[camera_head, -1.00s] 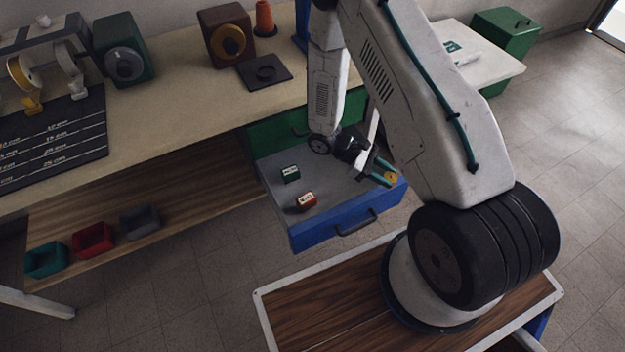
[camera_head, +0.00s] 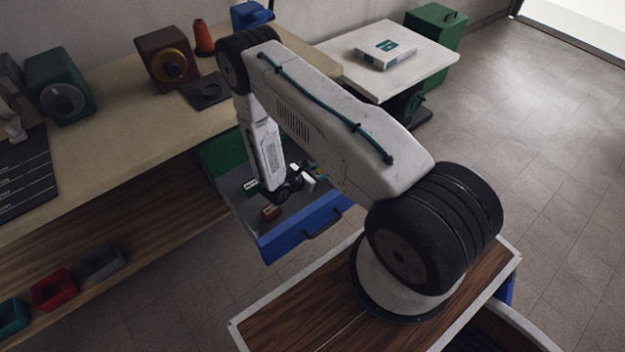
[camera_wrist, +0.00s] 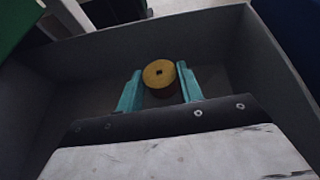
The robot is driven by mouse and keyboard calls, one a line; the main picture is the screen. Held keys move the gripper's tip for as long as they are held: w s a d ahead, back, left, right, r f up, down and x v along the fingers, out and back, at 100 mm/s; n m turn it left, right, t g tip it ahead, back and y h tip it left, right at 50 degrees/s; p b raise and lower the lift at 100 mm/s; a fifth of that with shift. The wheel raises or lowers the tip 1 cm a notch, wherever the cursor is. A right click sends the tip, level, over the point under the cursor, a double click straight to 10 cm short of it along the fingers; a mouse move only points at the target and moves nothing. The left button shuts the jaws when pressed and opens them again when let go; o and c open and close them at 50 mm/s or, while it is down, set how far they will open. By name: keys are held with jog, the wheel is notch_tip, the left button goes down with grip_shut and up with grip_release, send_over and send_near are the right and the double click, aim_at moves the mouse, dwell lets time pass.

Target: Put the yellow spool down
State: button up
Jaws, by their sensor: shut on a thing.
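The yellow spool (camera_wrist: 159,76) shows in the wrist view between the two teal fingers of my gripper (camera_wrist: 160,85), its round end with a dark centre hole facing the camera. My gripper is shut on it, inside a grey-walled drawer (camera_wrist: 215,28). Whether the spool touches the drawer floor, I cannot tell. In the head view the open drawer has a blue front (camera_head: 290,233), and my arm hides the spool and most of the gripper.
The workbench (camera_head: 150,115) stands behind. A white side table (camera_head: 430,67) with a boxed item (camera_head: 385,53) is at the back right.

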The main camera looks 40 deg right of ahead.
jog(key=shift+f, duration=2.2)
jog(key=o, duration=0.9)
jog(key=shift+f, duration=0.15)
jog(key=shift+o, duration=0.2)
